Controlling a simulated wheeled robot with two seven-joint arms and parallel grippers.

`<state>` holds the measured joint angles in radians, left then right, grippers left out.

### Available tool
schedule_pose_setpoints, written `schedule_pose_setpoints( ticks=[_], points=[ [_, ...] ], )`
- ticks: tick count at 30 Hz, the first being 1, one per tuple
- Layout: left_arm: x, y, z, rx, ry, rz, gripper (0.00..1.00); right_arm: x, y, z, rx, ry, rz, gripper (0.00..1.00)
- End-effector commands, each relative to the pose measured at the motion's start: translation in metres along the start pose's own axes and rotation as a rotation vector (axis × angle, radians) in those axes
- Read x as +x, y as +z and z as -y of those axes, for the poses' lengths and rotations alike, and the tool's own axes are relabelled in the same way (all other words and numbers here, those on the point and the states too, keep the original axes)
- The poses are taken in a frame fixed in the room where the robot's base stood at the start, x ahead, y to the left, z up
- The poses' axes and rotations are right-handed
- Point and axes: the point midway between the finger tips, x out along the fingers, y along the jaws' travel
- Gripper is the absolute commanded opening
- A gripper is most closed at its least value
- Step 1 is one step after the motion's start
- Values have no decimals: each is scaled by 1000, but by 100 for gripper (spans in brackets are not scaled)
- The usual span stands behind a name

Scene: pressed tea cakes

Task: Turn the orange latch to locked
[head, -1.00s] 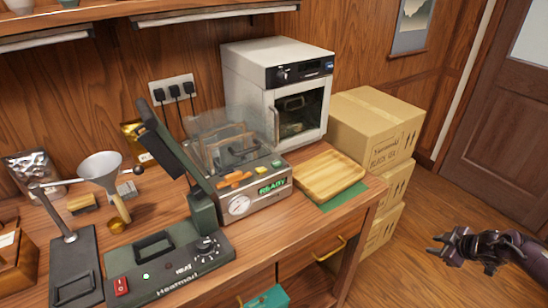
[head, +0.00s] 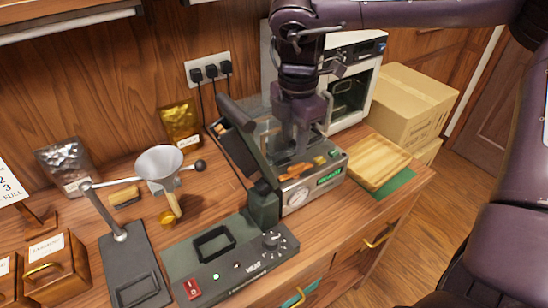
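The orange latch (head: 299,169) is on the front top of the grey machine (head: 297,196) with a round gauge and a green lit display. My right arm comes in from the right, over the top of the picture, and points down at this machine. My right gripper (head: 291,148) is just above and behind the latch; its fingertips are partly hidden, and I cannot tell whether they touch the latch or how far apart they are. The gripper covers part of the machine's clear lid. My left gripper is out of view.
A heat sealer (head: 222,262) with a raised arm stands close in front-left of the machine. A wooden tray (head: 377,163) on a green mat (head: 397,184) lies to its right. A white oven (head: 365,85) is behind. A funnel stand (head: 135,262) is at left.

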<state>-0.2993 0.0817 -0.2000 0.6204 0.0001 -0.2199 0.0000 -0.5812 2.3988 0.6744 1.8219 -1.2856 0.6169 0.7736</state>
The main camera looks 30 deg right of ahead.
Motion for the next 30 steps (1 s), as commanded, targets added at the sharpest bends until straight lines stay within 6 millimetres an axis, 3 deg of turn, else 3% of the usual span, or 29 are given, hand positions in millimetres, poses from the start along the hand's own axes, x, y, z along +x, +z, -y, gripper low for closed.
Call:
schedule_pose_setpoints(
  ticks=[15,27,30],
  points=[
    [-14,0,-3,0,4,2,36,67,-1,2,-2,-6,3,33],
    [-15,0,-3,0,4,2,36,77,-1,1,-2,-1,4,33],
    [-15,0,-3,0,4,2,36,77,-1,1,-2,-2,4,20]
  ],
)
